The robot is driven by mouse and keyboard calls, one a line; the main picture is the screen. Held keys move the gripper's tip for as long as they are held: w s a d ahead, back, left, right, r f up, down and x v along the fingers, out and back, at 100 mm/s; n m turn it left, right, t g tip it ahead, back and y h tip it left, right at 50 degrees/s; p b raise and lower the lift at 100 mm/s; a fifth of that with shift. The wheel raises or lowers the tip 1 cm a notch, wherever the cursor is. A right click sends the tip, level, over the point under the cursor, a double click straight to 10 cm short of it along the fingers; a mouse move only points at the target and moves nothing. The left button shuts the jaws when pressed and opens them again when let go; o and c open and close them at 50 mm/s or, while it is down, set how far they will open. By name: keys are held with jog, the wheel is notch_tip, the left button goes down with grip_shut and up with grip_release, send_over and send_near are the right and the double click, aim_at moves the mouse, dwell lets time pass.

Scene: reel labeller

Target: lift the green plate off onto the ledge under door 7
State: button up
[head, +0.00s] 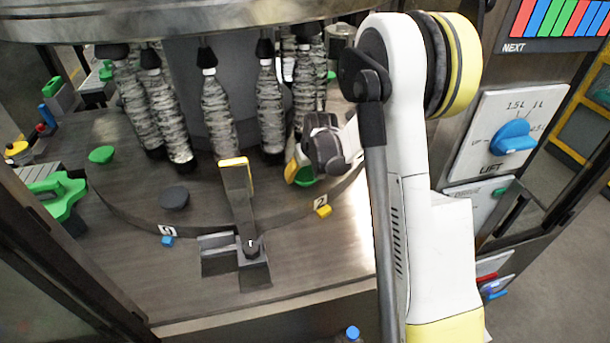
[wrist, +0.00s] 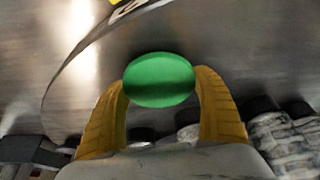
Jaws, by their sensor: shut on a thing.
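The green plate (head: 306,182) shows in the head view at the carousel's right side, below the hanging bottles. In the wrist view the green plate (wrist: 160,80) is a round green disc between the yellow fingers. My gripper (wrist: 161,90) is shut on it, one finger at each side. In the head view my gripper (head: 298,172) reaches down from the right and partly hides the plate. I cannot tell whether the plate still touches the carousel disc (head: 280,205). No number 7 is readable on the ledge in view.
Several wrinkled bottles (head: 219,115) hang over the disc. A yellow-tipped lever (head: 238,180) stands left of my gripper. Another green piece (head: 101,154) and a dark round plate (head: 174,197) lie left. A yellow block (head: 322,211) sits by label 2.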

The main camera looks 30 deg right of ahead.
aim_at(303, 169)
notch_tip(303, 169, up, 4)
jog(key=shift+f, duration=0.15)
jog(key=s+d+r+p, duration=0.1)
jog(key=s+d+r, duration=0.6)
jog(key=d, duration=0.2)
notch_tip(303, 169, up, 7)
jog(key=p, duration=0.4)
jog(key=shift+s+d, duration=0.1)
dwell(0.4)
